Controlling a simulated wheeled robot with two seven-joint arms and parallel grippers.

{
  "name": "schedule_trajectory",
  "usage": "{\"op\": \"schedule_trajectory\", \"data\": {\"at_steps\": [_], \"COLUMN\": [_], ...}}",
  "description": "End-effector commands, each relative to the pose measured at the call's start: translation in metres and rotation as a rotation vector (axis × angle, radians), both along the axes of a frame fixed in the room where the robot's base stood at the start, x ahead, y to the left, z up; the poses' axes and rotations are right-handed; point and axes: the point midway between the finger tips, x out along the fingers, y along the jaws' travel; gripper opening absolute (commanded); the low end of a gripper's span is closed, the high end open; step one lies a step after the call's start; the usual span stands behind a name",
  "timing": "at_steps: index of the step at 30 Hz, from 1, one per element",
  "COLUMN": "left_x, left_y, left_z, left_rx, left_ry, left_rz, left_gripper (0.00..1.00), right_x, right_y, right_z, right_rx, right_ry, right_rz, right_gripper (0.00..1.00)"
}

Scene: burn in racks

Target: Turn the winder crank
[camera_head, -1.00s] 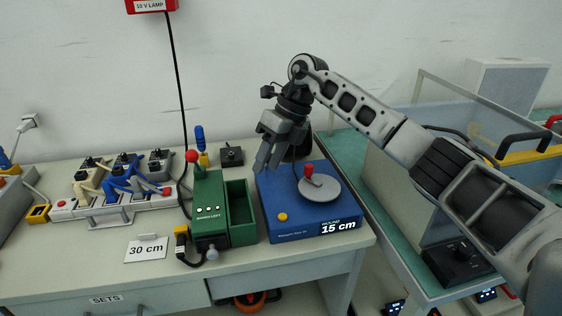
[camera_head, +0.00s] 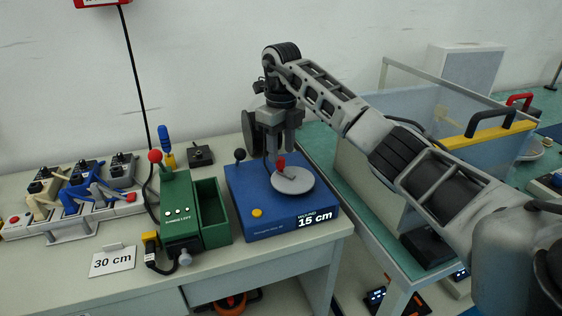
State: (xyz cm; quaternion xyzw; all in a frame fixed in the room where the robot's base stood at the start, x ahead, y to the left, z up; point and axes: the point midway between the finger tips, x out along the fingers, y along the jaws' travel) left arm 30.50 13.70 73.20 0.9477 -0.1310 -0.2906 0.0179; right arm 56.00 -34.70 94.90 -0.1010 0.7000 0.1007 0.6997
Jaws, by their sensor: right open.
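The winder is a blue box (camera_head: 262,222) on the bench, with a display reading 15 cm on its front. On top is a grey crank disc (camera_head: 294,182) with an upright red knob (camera_head: 281,162) on its far-left part. My right gripper (camera_head: 281,153) points down at the knob, its open fingers reaching the knob's upper end; I cannot tell whether they touch it. A dark round part behind the gripper is partly hidden by it. My left gripper is not in view.
A green unit (camera_head: 177,215) with a red-balled lever and an open bin (camera_head: 212,210) stands left of the winder. A 30 cm card (camera_head: 112,261) lies in front. A clear-walled box (camera_head: 440,130) with a yellow-edged handle is at right.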

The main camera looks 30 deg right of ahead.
Motion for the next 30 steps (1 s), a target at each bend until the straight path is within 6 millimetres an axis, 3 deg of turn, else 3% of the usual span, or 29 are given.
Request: {"op": "schedule_trajectory", "data": {"at_steps": [6,18,19,23,30], "left_x": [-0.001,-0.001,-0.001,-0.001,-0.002], "left_y": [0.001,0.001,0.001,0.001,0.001], "left_z": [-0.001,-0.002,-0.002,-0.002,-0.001], "left_rx": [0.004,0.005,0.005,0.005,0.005], "left_ry": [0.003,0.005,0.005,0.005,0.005], "left_rz": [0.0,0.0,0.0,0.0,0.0], "left_gripper": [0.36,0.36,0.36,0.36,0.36], "right_x": [0.0,0.0,0.0,0.0,0.0], "right_y": [0.001,0.0,0.0,0.0,0.0], "right_z": [-0.03,-0.038,-0.038,-0.038,-0.037], "right_rx": [0.001,0.001,0.0,0.0,0.0], "right_ry": [0.001,-0.001,-0.001,-0.001,0.0], "right_rz": [0.0,0.0,0.0,0.0,-0.006], "right_gripper": [0.42,0.42,0.39,0.03,0.0]}}
